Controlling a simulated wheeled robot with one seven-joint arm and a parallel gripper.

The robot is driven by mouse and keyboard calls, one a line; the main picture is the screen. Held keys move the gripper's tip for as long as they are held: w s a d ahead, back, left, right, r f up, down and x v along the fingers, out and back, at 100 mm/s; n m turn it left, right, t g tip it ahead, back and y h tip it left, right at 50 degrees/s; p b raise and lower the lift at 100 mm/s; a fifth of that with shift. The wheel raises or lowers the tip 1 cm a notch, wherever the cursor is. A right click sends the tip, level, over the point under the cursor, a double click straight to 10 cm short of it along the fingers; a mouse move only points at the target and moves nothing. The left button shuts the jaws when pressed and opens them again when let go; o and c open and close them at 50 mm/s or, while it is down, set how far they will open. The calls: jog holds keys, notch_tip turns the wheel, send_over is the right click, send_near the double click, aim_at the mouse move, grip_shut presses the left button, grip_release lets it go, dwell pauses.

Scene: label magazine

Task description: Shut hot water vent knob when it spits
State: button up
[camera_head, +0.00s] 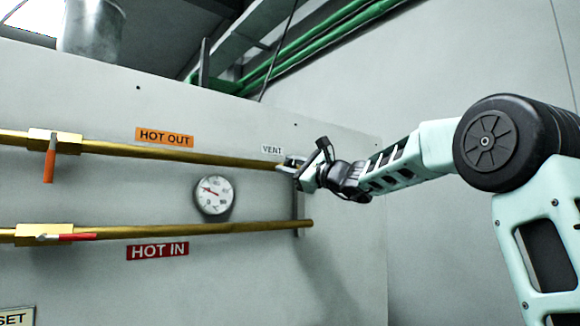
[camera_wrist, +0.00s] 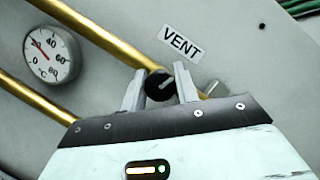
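The black round vent knob (camera_wrist: 160,87) with a pale pointer line sits at the end of the upper brass pipe, beside the VENT label (camera_wrist: 181,44). My gripper (camera_wrist: 160,70) has one finger on each side of the knob, and the knob fills the gap between the fingertips. In the head view my gripper (camera_head: 285,165) is at the right end of the upper pipe (camera_head: 210,158), under the VENT label (camera_head: 272,149), and hides the knob. A short grey stub (camera_wrist: 213,89) shows just right of the right finger. I see no water or spray.
A round dial gauge (camera_head: 213,195) hangs between the upper pipe and the lower pipe (camera_head: 200,230). Valves with a red-orange lever (camera_head: 50,160) and a red-and-white lever (camera_head: 70,237) are at the left. The panel right of the pipes is bare.

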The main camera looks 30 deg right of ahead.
jog(key=n+b, duration=0.2)
jog(key=b, duration=0.1)
jog(key=shift+f+g, duration=0.3)
jog(key=shift+r+n+g+y+b, duration=0.15)
jog(key=shift+n+g+b, duration=0.25)
jog(key=shift+n, duration=0.3)
jog(key=shift+r+n+g+y+b, duration=0.1)
jog(key=shift+n+g+y+b, duration=0.1)
jog(key=shift+n+b, duration=0.4)
jog(key=o, duration=1)
jog(key=shift+c, duration=0.2)
jog(key=b+v, duration=0.9)
jog(key=v, duration=0.8)
jog(key=shift+s, duration=0.2)
jog(key=shift+d+f, duration=0.1)
jog(key=shift+f, duration=0.05)
